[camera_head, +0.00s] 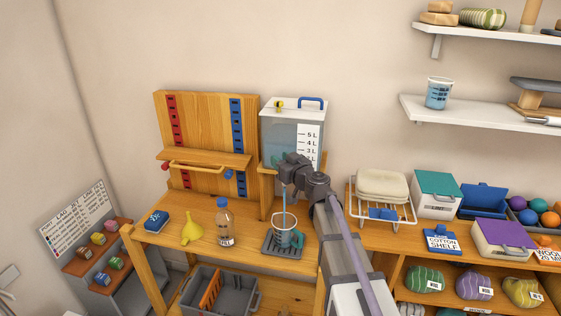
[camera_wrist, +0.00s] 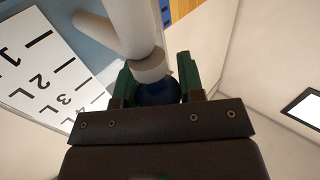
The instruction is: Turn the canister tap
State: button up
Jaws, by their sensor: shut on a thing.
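The canister (camera_head: 282,130) is a clear box with a level scale and a blue handle on top, at the back of the bench. Its tap is mostly hidden behind my gripper (camera_head: 283,168) in the head view. In the wrist view the green fingers of my gripper (camera_wrist: 157,72) are shut on the dark blue tap knob (camera_wrist: 158,93), below a white spout (camera_wrist: 148,68). A thin blue stream (camera_head: 284,205) runs down below my gripper into a clear measuring cup (camera_head: 283,234). The cup stands upright on a dark drip tray (camera_head: 268,246).
A wooden panel (camera_head: 203,130) with red and blue strips rises behind. A wire rack with folded cloth (camera_head: 382,186) is at the right.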

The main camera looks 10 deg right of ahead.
jog(key=o, duration=0.9)
jog(key=v, duration=1.1)
jog(key=shift+a, duration=0.1)
